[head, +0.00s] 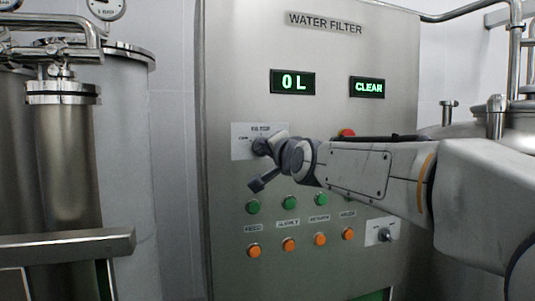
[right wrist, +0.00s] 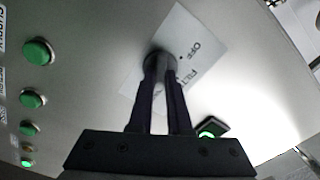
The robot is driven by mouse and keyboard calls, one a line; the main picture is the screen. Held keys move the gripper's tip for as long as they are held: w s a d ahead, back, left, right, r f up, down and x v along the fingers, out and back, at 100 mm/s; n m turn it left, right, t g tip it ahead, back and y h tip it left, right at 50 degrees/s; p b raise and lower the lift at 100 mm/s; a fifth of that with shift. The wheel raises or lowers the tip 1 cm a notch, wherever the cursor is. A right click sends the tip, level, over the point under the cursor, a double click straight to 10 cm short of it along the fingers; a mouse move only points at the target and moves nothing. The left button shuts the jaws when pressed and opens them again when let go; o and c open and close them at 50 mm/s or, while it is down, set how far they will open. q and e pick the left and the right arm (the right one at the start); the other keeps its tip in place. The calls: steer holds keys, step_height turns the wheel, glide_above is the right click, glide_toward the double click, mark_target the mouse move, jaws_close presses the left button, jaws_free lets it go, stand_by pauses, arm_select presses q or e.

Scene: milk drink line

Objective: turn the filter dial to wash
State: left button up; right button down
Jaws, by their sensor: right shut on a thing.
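The filter dial (head: 259,147) is a dark knob on a white label plate (head: 240,132) on the steel water filter panel. My right gripper (head: 267,146) reaches it from the right and is shut on it. In the right wrist view both dark fingers (right wrist: 161,80) meet around the dial (right wrist: 160,60). The word OFF and part of the filter label (right wrist: 190,65) show beside it. The fingers hide much of the dial, so I cannot tell where it points. My left gripper is not in view.
Green displays read 0 L (head: 293,82) and CLEAR (head: 367,87). Green buttons (head: 290,202) and orange buttons (head: 288,244) line the panel below my arm. A red button (head: 347,132) is partly hidden by my arm. Another small knob (head: 384,235) sits lower right. Steel tanks (head: 65,150) stand left.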

stand_by(0.4)
steer(key=c, duration=0.9)
jaws_free()
steer(key=shift+o, duration=0.2)
steer(key=shift+s, duration=0.1)
steer(key=v, duration=1)
steer(key=shift+s+d, duration=0.1)
